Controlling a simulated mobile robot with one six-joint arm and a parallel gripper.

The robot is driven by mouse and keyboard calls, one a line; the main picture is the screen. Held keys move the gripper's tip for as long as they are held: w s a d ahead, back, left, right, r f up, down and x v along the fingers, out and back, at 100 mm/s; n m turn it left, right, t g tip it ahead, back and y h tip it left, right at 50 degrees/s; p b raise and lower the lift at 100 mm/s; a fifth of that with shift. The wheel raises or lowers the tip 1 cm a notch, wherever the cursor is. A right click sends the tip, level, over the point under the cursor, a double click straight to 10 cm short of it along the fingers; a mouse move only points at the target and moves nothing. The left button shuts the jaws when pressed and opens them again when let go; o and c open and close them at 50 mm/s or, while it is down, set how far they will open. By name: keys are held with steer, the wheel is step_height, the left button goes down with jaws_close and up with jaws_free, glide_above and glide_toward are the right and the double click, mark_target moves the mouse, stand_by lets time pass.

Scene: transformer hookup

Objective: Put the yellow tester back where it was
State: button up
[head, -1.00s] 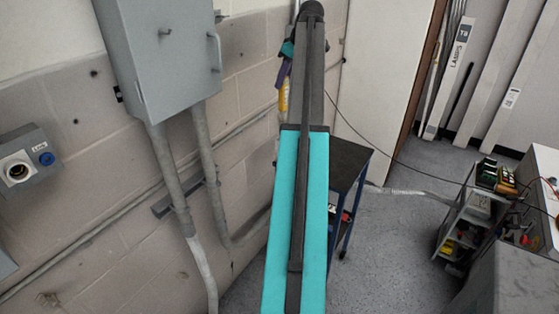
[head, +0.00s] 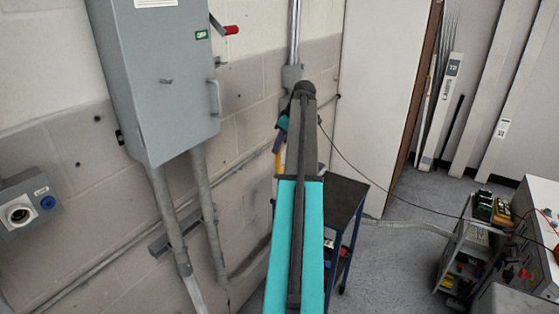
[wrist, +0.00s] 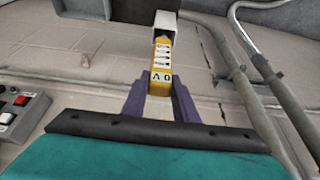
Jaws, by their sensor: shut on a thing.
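The yellow tester (wrist: 160,62) is in my gripper (wrist: 160,100), whose two purple fingers are shut on its lower end in the wrist view. The tester has a dark-lettered label and a small "0 V" panel. A pale box-like piece (wrist: 165,22) is at its far end; I cannot tell whether it belongs to the tester or is a separate holder. In the head view my gripper (head: 279,142) is near the block wall, partly hidden by my arm, and a bit of the yellow tester (head: 279,161) shows below it.
A grey wall cabinet (head: 165,85) with a red handle (head: 231,30) and conduits is on the left. A dark-topped blue cart (head: 345,195) stands beside my arm. A grey cart (head: 463,245) with tools is at right, with a thin cable crossing to it. Grey floor between them is open.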

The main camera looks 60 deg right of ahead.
mark_target(282, 157)
steer(key=shift+f+p, duration=0.3)
steer(key=shift+f, duration=1.25)
steer(key=shift+f+p, duration=0.65)
steer(key=shift+f, duration=1.7)
steer(key=o, duration=1.1)
steer(key=shift+c, duration=0.2)
steer(key=shift+r, duration=0.2)
steer(key=b+v, duration=0.3)
steer(key=v, duration=0.9)
steer(key=shift+f, duration=0.1)
